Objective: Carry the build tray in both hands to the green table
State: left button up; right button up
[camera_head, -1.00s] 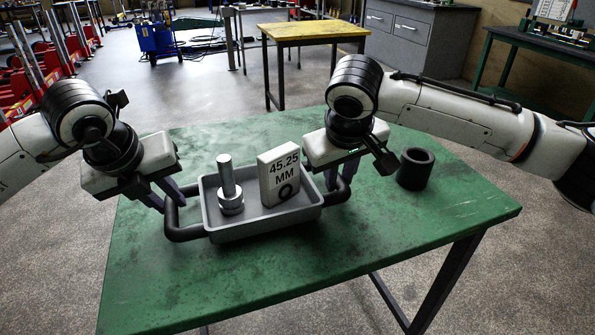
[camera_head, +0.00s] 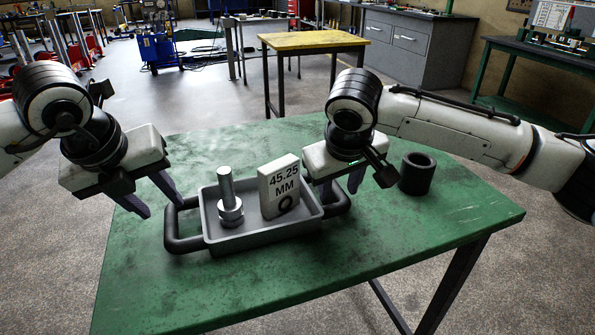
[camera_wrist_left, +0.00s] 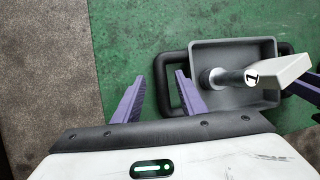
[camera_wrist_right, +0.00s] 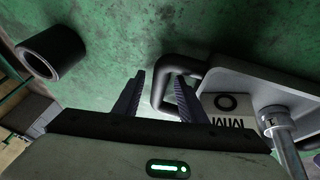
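The grey build tray (camera_head: 262,238) with black end handles lies on the green table (camera_head: 240,285). It holds a silver stepped metal pin (camera_head: 228,195) and a white block (camera_head: 279,187) marked "45.25 MM". My left gripper (camera_head: 154,200) is open at the left handle (camera_wrist_left: 160,78); in the left wrist view the handle bar lies between the spread fingers. My right gripper (camera_head: 343,188) is open at the right handle (camera_wrist_right: 160,84), whose bar also lies between its fingers. Neither gripper is closed on a handle. The right handle is partly hidden in the head view.
A black hollow cylinder (camera_head: 417,173) stands on the green table right of my right gripper. The table's front is clear. A yellow-topped table (camera_head: 313,40), a grey cabinet (camera_head: 408,48) and another green-framed bench (camera_head: 545,52) stand behind.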

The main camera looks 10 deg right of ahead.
jog(key=shift+r, duration=0.1)
pick_arm(q)
jog(key=d+v, duration=0.1)
jog(key=v, duration=0.6)
jog(key=shift+a+r, duration=0.35)
jog(key=shift+a, duration=0.2)
pick_arm(e)
jog(key=v, duration=1.2)
pick_arm(q)
jog(key=shift+s, duration=0.2)
